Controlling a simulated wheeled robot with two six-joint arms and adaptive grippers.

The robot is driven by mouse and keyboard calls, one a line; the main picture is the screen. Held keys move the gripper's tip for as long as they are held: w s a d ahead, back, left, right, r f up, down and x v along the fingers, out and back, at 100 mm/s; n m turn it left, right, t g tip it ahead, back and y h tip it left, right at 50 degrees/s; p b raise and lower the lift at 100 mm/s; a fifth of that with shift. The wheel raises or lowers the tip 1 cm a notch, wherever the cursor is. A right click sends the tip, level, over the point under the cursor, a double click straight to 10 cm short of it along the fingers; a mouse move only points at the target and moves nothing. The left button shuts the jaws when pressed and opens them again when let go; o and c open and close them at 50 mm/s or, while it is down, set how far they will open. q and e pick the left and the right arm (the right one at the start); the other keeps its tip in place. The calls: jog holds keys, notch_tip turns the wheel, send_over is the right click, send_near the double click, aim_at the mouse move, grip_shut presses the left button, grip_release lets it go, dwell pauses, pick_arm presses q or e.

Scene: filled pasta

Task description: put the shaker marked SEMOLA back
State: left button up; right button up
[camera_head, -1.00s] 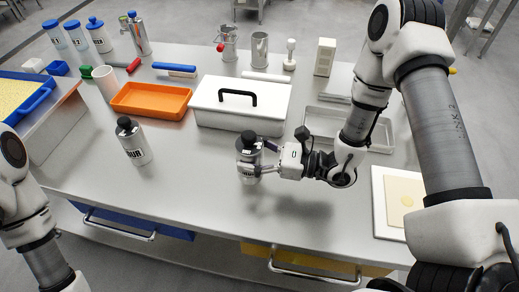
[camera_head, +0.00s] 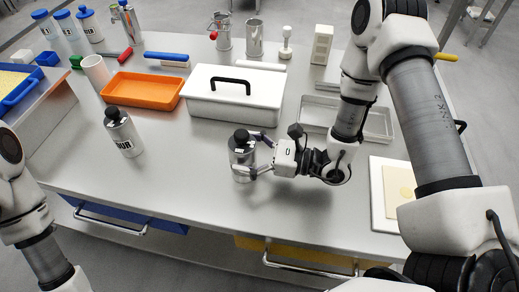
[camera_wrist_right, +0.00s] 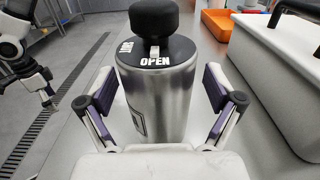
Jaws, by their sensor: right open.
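A metal shaker (camera_head: 242,160) with a black knob stands upright on the bench, in front of the white lidded box. Its top reads OPEN in the right wrist view (camera_wrist_right: 158,85); its side label is turned mostly away, so I cannot read its name. My right gripper (camera_head: 257,156) is open around this shaker, one finger on each side; gaps show in the wrist view (camera_wrist_right: 160,112). A second metal shaker (camera_head: 123,133) stands to the left, its label partly readable, ending in UR. My left arm shows at the left edge, its gripper outside the head view.
The white box (camera_head: 210,108) with a black handle and an orange tray (camera_head: 118,102) stand behind. A grey metal tray (camera_head: 313,108) and a pale board (camera_head: 378,195) lie to the right. Blue-lidded jars (camera_head: 88,25) stand at the back left. The bench between the two shakers is clear.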

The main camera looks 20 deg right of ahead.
jog(key=v, duration=0.7)
jog(key=p+v, duration=0.1)
jog(key=v, duration=0.3)
jog(key=shift+r, duration=0.25)
jog(key=shift+s+d+f, duration=0.2)
jog(key=shift+s+d, duration=0.15)
jog(key=shift+d, duration=0.05)
